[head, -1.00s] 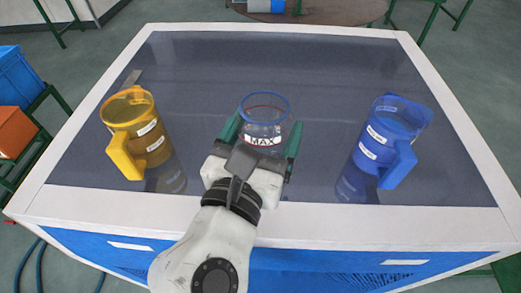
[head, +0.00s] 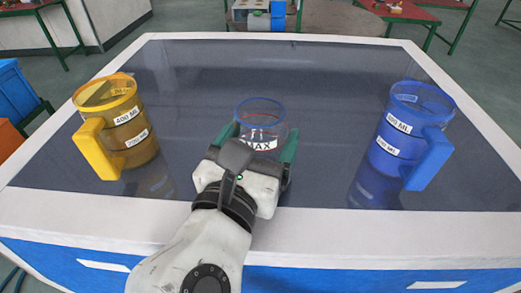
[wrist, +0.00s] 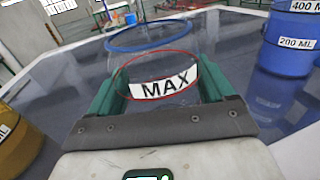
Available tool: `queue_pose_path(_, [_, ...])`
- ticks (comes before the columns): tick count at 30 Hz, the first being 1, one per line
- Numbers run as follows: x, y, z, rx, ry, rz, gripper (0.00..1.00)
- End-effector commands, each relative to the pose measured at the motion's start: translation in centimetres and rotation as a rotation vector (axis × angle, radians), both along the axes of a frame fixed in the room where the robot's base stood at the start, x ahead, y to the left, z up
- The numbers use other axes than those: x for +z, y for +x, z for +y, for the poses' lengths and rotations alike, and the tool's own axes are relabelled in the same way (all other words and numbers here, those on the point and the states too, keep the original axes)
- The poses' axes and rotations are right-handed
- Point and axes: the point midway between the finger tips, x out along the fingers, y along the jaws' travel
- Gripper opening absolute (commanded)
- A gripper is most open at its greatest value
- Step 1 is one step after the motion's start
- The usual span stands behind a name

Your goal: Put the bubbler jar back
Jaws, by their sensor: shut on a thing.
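The bubbler jar (head: 262,120) is a clear jar with a blue rim, a red line and a white label reading MAX. It stands upright at the middle of the dark table top. My gripper (head: 262,143) reaches it from the front with green fingers on both sides, shut on the jar. In the wrist view the jar (wrist: 158,62) sits between the gripper's fingers (wrist: 160,88), its label facing the camera. The jar's base is hidden behind my gripper, so I cannot tell whether it touches the table.
A yellow jug (head: 122,125) stands to the left and a blue jug (head: 408,135) to the right, both on the dark table top (head: 300,70) with a white border. The table behind the jar is clear. Blue crates (head: 15,90) stand beyond the left edge.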

Motion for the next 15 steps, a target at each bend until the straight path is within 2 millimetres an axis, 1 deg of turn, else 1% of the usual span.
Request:
queue_pose_path(7, [0.17, -0.01, 0.0, 0.0, 0.001, -0.001, 0.37])
queue_pose_path(11, [-0.1, 0.0, 0.0, 0.0, 0.0, -0.001, 0.37])
queue_pose_path(12, [-0.19, 0.02, 0.02, 0.0, 0.0, 0.0, 0.84])
queue_pose_path(15, [-0.19, 0.02, 0.02, 0.0, 0.0, 0.0, 0.94])
